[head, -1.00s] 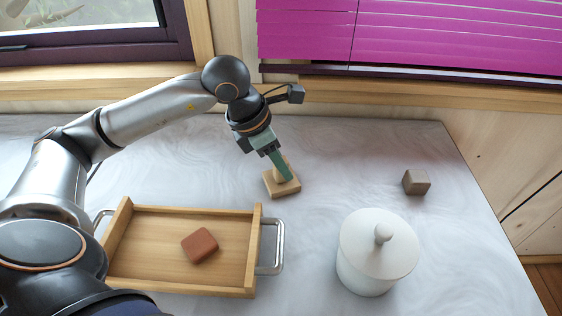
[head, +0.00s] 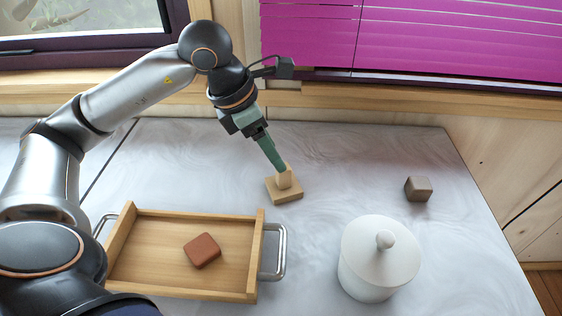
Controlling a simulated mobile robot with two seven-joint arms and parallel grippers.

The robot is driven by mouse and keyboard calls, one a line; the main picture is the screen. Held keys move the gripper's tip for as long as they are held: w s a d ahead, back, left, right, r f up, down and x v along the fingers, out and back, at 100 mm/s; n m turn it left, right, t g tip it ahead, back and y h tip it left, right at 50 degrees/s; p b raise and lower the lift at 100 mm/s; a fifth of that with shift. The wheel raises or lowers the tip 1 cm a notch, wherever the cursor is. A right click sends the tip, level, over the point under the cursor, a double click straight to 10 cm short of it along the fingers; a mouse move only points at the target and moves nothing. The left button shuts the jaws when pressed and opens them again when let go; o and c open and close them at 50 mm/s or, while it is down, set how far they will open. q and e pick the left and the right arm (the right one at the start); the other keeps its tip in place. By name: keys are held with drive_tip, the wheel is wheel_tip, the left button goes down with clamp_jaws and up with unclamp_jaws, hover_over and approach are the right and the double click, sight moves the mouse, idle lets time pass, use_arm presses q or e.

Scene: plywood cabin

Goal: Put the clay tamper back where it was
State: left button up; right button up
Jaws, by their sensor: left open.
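The clay tamper, seemingly the wooden piece with a square base (head: 285,192) and an upright handle, stands on the table behind and right of the tray. My left gripper (head: 278,167) has green fingers and comes in from the upper left. It is open, with its fingertips at the top of the handle. Whether they still touch the handle cannot be told. My right gripper is not in view.
A wooden tray (head: 260,255) with metal handles holds a reddish-brown block (head: 202,251). A white lidded jar (head: 378,262) stands at the front right. A small brown cube (head: 418,189) sits at the right. The table between tamper and cube is clear.

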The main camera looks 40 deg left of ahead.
use_arm(q)
drive_tip(key=v, duration=0.5)
drive_tip(key=shift+s+r, duration=0.1)
drive_tip(key=shift+r, duration=0.2)
